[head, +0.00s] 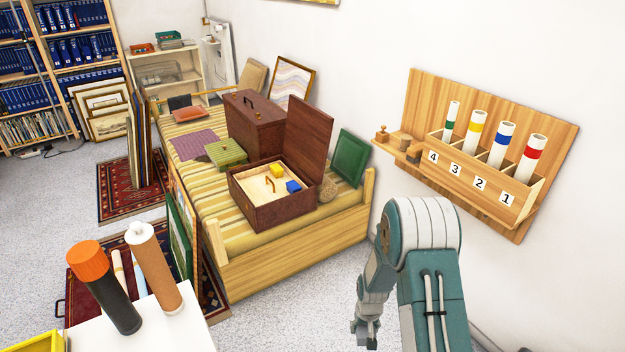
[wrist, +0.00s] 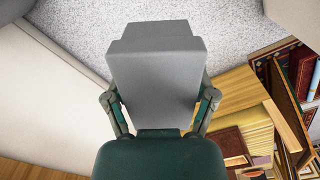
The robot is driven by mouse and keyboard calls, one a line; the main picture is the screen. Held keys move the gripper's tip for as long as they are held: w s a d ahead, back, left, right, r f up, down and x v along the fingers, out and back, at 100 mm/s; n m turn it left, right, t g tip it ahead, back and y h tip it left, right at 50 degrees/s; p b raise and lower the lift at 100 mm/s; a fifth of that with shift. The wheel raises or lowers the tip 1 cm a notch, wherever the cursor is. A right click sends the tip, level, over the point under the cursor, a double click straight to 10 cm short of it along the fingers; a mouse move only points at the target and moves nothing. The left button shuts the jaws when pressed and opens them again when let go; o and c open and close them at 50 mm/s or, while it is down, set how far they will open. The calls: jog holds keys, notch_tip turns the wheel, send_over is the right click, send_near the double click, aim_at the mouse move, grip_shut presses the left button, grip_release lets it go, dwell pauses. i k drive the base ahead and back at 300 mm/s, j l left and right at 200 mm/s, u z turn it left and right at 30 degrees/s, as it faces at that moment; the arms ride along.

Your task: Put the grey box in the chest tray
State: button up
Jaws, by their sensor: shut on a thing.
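The grey box (wrist: 155,75) fills the middle of the wrist view. My gripper (wrist: 160,108) is shut on it, with one finger along each side. The grey box is not clear in the head view, where my arm hangs at the lower right, in front of and to the right of the bed. The chest (head: 268,213) is a dark brown wooden box standing on the bed with its lid (head: 308,135) raised.
The bed (head: 290,250) has a striped mattress. A closed brown case (head: 255,122) and a green box (head: 226,153) sit near the chest. A wall rack (head: 480,165) with numbered tubes is above right. A white table (head: 150,325) with tubes stands at lower left.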

aim_at(253, 186)
jog(key=i+l+u, duration=0.1)
jog(key=i, duration=0.35)
jog(key=i+l+u, duration=0.1)
jog(key=i, duration=0.35)
jog(key=i+l+u, duration=0.1)
jog(key=i, duration=0.35)
jog(key=i+u, duration=0.25)
jog(key=i, duration=0.3)
jog(key=i+u, duration=0.25)
jog(key=i, duration=0.3)
jog(key=i+l+u, duration=0.25)
jog(key=i, duration=0.25)
jog(key=j, duration=0.1)
